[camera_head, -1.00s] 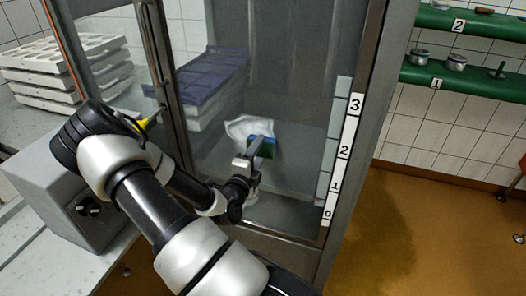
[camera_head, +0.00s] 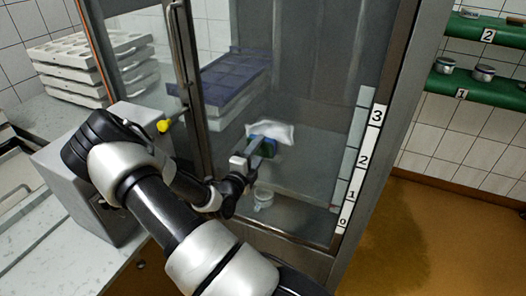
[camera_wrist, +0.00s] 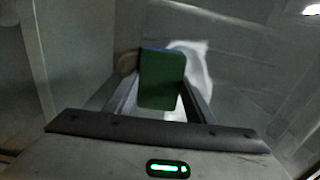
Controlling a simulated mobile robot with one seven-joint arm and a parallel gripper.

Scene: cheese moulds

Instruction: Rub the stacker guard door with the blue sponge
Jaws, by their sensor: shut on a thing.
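The stacker guard door (camera_head: 315,85) is a large see-through panel in a dark metal frame, in the middle of the head view. My gripper (camera_head: 252,152) is shut on the blue sponge (camera_head: 264,146), in front of the lower middle of the door. The sponge has a green face, which fills the space between the fingers in the wrist view (camera_wrist: 162,80). A white crumpled-looking shape (camera_head: 278,130) shows just beyond the sponge, seemingly through the panel. I cannot tell whether the sponge touches the door.
A blue stack of moulds (camera_head: 225,80) and a small white cup (camera_head: 263,198) show through the panel. White moulds (camera_head: 88,60) stand on the left counter, with a grey box (camera_head: 85,185) before them. A numbered strip (camera_head: 363,160) runs up the door's right side. Green shelves (camera_head: 470,88) hang right.

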